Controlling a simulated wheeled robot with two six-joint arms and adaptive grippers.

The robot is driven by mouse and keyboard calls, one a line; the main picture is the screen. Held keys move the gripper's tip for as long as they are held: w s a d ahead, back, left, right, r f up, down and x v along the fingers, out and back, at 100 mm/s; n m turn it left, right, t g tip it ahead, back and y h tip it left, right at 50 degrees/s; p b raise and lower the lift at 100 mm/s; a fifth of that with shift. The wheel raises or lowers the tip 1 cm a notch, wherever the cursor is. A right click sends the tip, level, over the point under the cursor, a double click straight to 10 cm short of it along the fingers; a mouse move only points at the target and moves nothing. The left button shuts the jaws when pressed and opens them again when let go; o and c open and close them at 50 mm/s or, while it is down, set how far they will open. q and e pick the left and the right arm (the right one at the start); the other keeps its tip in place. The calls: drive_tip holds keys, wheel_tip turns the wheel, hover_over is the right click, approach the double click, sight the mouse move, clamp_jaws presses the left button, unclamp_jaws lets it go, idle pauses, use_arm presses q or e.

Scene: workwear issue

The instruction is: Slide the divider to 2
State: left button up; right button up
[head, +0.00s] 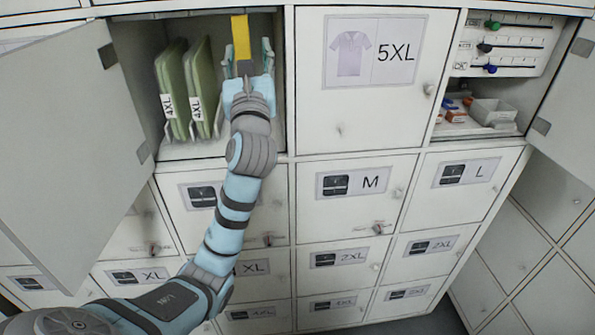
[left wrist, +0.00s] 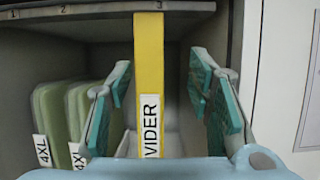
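The yellow divider (head: 240,36) stands upright in the open upper-left locker compartment. In the left wrist view the divider (left wrist: 149,60) carries a white label whose visible letters read "VIDER". Marks 1, 2 and 3 run along the top edge (left wrist: 100,9); the divider's top is at about mark 3, to the right of mark 2. My left gripper (head: 247,62) reaches into the compartment and is open. Its teal-padded fingers stand on both sides of the divider, with gaps visible on each side in the left wrist view (left wrist: 160,95). My right gripper is not in view.
Folded green garments labelled 4XL (head: 187,85) stand upright left of the divider. The compartment's open door (head: 75,130) is at left. A closed 5XL door (head: 370,110) is to the right. Beyond it, an open compartment holds coloured sliders (head: 491,46) and small boxes (head: 492,112).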

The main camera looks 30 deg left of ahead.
use_arm(q)
drive_tip(key=v, duration=1)
drive_tip(key=w+d+f+n+h, duration=0.1)
drive_tip(key=w+f+h, duration=0.1)
drive_tip(key=f, duration=0.5)
drive_tip(key=w+d+f+n+g+h, duration=0.1)
drive_tip(key=w+f+h, duration=0.1)
drive_tip(key=w+f, duration=0.2)
drive_tip(key=w+d+f+n+g+h+p, duration=0.1)
drive_tip(key=w+f, duration=0.3)
drive_tip(key=f, duration=0.6)
drive_tip(key=shift+f+h, duration=0.15)
drive_tip(key=shift+h, duration=0.65)
